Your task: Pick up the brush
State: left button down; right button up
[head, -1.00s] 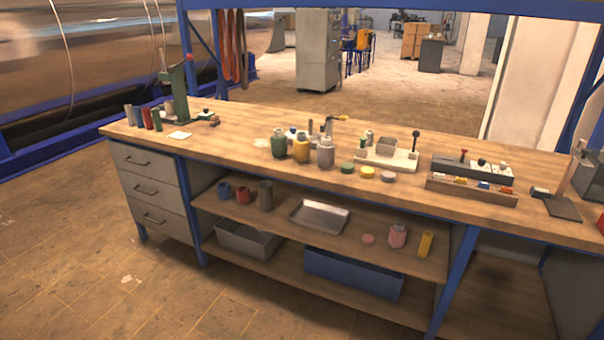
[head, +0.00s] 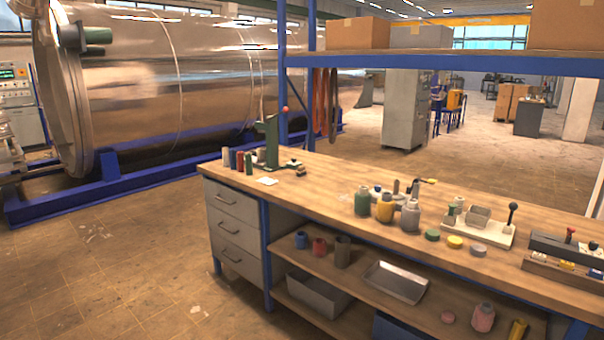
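I cannot make out a brush for certain in the head view. A small item with a yellow end (head: 425,181) lies behind the bottles on the workbench (head: 330,180); it is too small to tell what it is. A small brownish item (head: 300,171) lies beside the green press at the bench's left end, also unclear. Neither of my grippers is in view.
On the bench stand a green press (head: 272,143), several coloured cylinders (head: 239,161), a yellow bottle (head: 385,208) and a pale fixture (head: 480,229). Drawers (head: 231,230) and a shelf with a metal tray (head: 396,281) are below. Floor at left is clear.

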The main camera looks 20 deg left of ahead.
aim_at(301, 171)
jog(key=i+j+z, duration=0.1)
jog(key=j, duration=0.25)
jog(key=i+j, duration=0.2)
jog(key=j, duration=0.2)
jog(key=i+j+z, duration=0.15)
jog(key=j, duration=0.2)
